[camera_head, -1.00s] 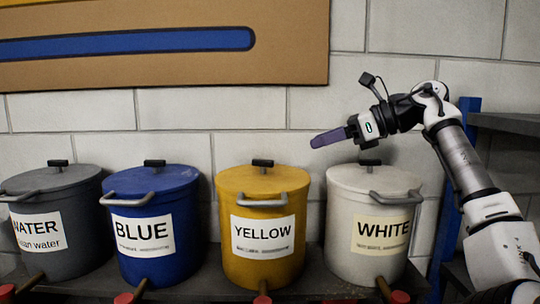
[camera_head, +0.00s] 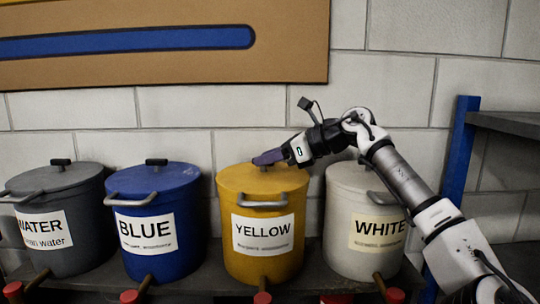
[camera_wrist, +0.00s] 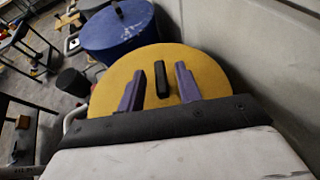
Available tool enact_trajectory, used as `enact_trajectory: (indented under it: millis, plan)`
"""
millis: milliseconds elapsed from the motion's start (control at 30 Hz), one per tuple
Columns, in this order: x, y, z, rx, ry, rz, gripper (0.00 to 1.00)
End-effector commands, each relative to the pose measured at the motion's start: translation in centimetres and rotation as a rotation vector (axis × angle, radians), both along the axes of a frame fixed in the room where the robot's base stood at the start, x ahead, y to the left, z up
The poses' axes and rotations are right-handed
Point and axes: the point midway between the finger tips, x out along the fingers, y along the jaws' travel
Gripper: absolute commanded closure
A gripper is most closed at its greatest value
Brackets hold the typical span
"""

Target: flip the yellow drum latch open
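The yellow drum (camera_head: 238,225) stands upright between the blue and white drums. A grey metal bar (camera_head: 262,204) sits on its front, above its label; I cannot tell whether this bar or the black lid piece is the latch. My gripper (camera_head: 256,160) is over the yellow lid, its fingers pointing left and down. In the wrist view, my gripper (camera_wrist: 170,67) is open, with its two purple fingers on either side of the black upright piece (camera_wrist: 162,82) on the yellow lid (camera_wrist: 218,75). Gaps show on both sides of that piece. In the head view the fingers hide it.
The blue drum (camera_head: 165,225) and the grey water drum (camera_head: 75,215) stand to the left. The white drum (camera_head: 365,260) stands under my arm to the right. A block wall (camera_head: 400,80) is close behind, and a blue-posted shelf (camera_head: 460,165) is at right.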

Motion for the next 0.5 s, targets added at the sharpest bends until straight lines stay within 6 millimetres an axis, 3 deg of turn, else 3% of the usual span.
enact_trajectory:
  millis: [133, 400, 500]
  plan:
    - [0.0, 0.0, -0.01, 0.0, 0.0, 0.0, 0.67]
    - [-0.01, -0.02, 0.02, 0.0, 0.0, 0.0, 1.0]
    - [-0.01, -0.03, 0.02, 0.0, 0.0, 0.0, 1.0]
